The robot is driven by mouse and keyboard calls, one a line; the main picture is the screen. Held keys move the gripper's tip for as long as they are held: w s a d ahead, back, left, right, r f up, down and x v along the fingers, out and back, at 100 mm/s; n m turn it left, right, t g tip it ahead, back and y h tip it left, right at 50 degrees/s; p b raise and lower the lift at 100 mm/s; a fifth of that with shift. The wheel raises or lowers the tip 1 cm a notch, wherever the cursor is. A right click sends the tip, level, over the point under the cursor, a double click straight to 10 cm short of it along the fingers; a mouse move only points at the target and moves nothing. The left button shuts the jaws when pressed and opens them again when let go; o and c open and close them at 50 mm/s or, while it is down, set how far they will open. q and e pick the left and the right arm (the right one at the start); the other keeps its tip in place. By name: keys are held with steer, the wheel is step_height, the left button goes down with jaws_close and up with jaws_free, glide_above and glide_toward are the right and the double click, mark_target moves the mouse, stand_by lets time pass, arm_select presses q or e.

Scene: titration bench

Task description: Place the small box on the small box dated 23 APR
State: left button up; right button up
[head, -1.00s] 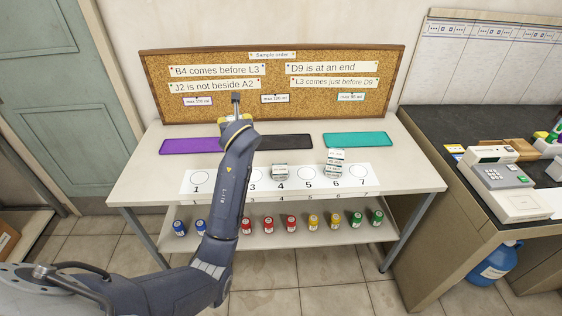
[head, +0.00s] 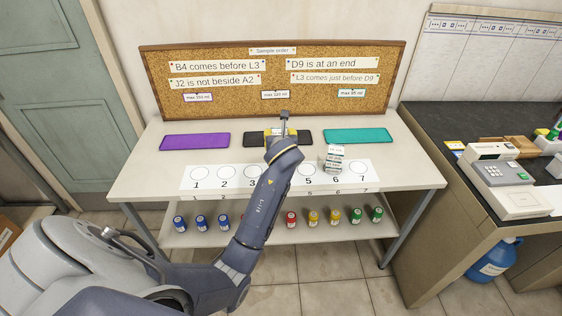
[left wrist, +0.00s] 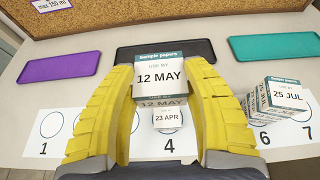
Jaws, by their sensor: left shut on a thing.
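My left gripper (head: 280,132), with yellow fingers, is over the middle of the white bench. In the left wrist view its fingers (left wrist: 160,72) are shut on a small white box with a teal top band, marked 12 MAY (left wrist: 160,80). The small box dated 23 APR (left wrist: 167,118) stands below and nearer, by circle 4. The held box overlaps its upper part in this view, and I cannot tell whether they touch. In the head view my arm hides the 23 APR box. My right gripper is not in view.
A stack of small boxes (head: 334,158), one marked 25 JUL (left wrist: 288,97), stands near circle 6. Purple (head: 195,142), black (left wrist: 185,49) and teal (head: 360,136) mats lie behind the numbered strip (head: 215,184). A corkboard (head: 230,103) stands at the back.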

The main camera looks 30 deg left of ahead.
arm_select(q)
step_height(320, 180, down, 12)
steer(key=shift+r, duration=0.2)
stand_by(0.4)
steer(key=shift+f, duration=0.1)
steer(key=o, duration=1.1)
steer(key=shift+o, duration=0.2)
